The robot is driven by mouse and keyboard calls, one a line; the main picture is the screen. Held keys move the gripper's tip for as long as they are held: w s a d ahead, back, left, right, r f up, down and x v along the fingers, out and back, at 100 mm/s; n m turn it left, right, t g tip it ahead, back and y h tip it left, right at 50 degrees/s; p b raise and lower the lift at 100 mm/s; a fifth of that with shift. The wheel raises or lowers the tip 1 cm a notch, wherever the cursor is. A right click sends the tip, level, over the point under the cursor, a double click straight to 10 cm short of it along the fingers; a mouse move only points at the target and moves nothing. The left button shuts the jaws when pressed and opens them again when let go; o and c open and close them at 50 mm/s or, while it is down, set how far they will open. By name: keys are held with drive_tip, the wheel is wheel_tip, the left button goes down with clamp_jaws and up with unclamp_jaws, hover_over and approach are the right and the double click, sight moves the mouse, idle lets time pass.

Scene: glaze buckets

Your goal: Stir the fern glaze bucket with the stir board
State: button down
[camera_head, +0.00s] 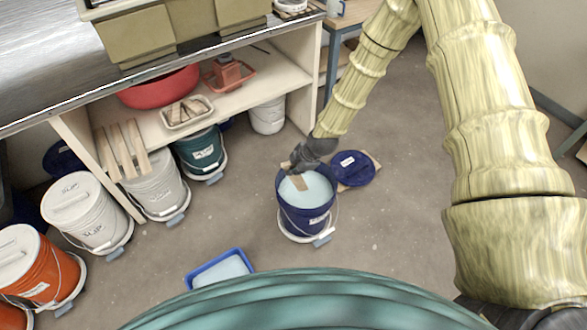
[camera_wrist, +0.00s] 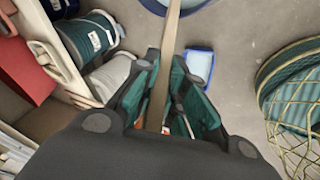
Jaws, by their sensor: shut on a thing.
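An open dark blue bucket (camera_head: 305,218) stands on the floor, filled with pale blue glaze (camera_head: 316,188). Its label is too small to read, so I cannot tell whether it is the fern bucket. My gripper (camera_head: 297,168) is above the bucket's far rim, shut on the wooden stir board (camera_head: 299,183), whose lower end reaches into the glaze. In the wrist view the board (camera_wrist: 172,25) runs between the fingers of my gripper (camera_wrist: 165,60) toward the bucket at the top edge. The board's submerged end is hidden.
A dark blue lid (camera_head: 353,168) lies on a wooden piece right of the bucket. A blue tray (camera_head: 222,267) is on the floor in front. Lidded white, orange and green buckets (camera_head: 201,150) stand left, by and under the shelf (camera_head: 240,85). Floor to the right is clear.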

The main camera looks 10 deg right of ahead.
sight(302, 185)
drive_tip(key=shift+w+d+f+b, duration=0.9)
drive_tip(key=shift+f+b, duration=1.3)
drive_tip(key=shift+f, duration=0.75)
drive_tip(key=shift+w+d+f+b, duration=0.6)
drive_tip(key=shift+w+f+b, duration=0.5)
drive_tip(key=shift+f+b, duration=1.5)
drive_tip(key=shift+w+d+f+b, duration=0.9)
drive_tip(key=shift+f+b, duration=0.85)
drive_tip(key=shift+f, duration=1.6)
drive_tip(key=shift+w+a, duration=0.1)
drive_tip(key=shift+a, duration=0.05)
